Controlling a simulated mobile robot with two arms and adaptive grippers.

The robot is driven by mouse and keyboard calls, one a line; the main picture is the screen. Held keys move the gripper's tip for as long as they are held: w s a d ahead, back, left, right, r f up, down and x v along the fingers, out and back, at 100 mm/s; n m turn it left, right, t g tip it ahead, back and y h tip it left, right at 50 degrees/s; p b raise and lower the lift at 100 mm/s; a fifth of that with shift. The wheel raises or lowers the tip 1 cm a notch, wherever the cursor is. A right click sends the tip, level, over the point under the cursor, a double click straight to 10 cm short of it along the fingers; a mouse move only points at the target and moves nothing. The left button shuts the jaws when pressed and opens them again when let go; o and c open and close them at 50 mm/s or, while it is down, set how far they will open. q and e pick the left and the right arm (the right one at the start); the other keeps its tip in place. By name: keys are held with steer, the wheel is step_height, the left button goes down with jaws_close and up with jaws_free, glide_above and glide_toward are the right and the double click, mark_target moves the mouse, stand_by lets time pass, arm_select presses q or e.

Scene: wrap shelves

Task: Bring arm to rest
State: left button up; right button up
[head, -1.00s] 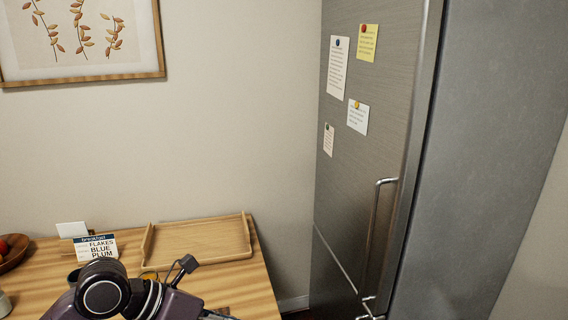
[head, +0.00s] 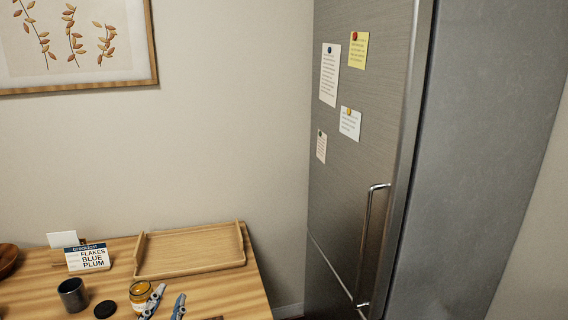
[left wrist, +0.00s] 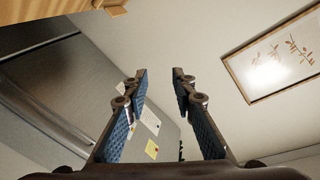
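My left gripper (head: 164,306) shows at the bottom edge of the head view, with its two blue-padded fingers apart over the front of the wooden table. In the left wrist view, the left gripper (left wrist: 158,78) is open, with nothing between its fingers. The rest of my left arm is below the head view's frame. My right gripper is in neither view.
The table (head: 50,290) holds an empty wooden tray (head: 190,262), a breakfast card (head: 87,257), a dark cup (head: 73,294), a jar (head: 140,295), a black disc (head: 105,309) and part of a bowl (head: 7,258). A steel fridge (head: 345,190) stands right of it.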

arm_select(q)
steer(key=s+a+f+n+g, duration=0.15)
steer(key=s+f+g, duration=0.3)
steer(key=f, duration=0.45)
steer(key=s+f+n+g, duration=0.2)
steer(key=s+f+g, duration=0.1)
steer(key=s+f, duration=0.4)
steer(key=s+d+f+n+g+h, duration=0.1)
steer(key=s+d+f+g, duration=0.15)
steer(key=s+f, duration=0.4)
steer(key=s+d+f+g, duration=0.2)
steer(key=s+f+g, duration=0.25)
steer(key=s, duration=0.35)
step_height(320, 180, down, 25)
steer(key=s+g, duration=0.1)
steer(key=s, duration=0.1)
steer(key=s+a+f, duration=0.1)
steer(key=s+f, duration=0.7)
steer(key=s+a+f+g, duration=0.1)
steer(key=s+a+f, duration=0.1)
steer(key=s+f, duration=0.6)
steer(key=shift+s+a+f, duration=0.3)
steer(key=shift+f, duration=0.05)
